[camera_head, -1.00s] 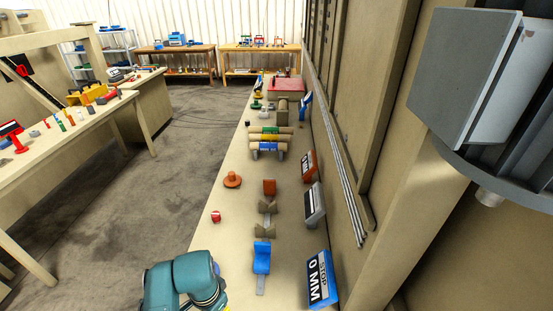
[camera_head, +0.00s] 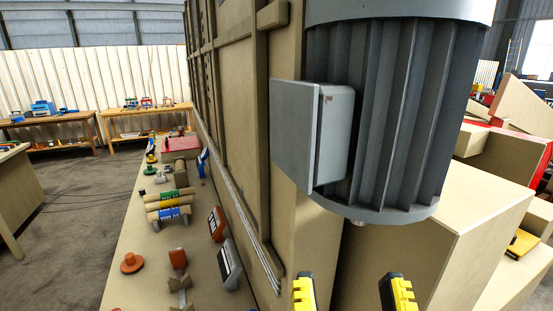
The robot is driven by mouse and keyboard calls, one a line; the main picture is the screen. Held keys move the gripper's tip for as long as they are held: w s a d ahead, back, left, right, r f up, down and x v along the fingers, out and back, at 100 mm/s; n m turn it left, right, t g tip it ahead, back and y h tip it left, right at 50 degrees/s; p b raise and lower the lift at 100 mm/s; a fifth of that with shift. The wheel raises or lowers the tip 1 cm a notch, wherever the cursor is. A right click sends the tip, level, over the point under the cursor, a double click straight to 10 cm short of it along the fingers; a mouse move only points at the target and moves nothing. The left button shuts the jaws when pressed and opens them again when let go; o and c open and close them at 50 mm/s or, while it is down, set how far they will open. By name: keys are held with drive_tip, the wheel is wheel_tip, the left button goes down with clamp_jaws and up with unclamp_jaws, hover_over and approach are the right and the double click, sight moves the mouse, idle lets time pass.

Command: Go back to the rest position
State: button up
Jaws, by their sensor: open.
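My gripper (camera_head: 351,295) shows at the bottom edge, right of centre. Its two yellow and black fingers stand well apart, and it is open with nothing between them. The fingertips point up in the picture, in front of a beige panel. The rest of the gripper and the arm are below the frame.
A large grey finned motor (camera_head: 400,110) with a grey box (camera_head: 300,135) hangs just above my gripper. A beige wall panel (camera_head: 235,120) stands left of it. A long bench (camera_head: 140,225) at left carries rollers, an orange knob (camera_head: 131,263) and signs. Beige blocks (camera_head: 455,235) fill the right. Grey floor (camera_head: 75,220) is open at far left.

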wheel_tip(320, 180, up, 16)
drive_tip(key=p, duration=1.6)
drive_tip(key=shift+w+r+p, duration=0.2)
drive_tip(key=shift+w+p, duration=0.1)
drive_tip(key=shift+p, duration=0.05)
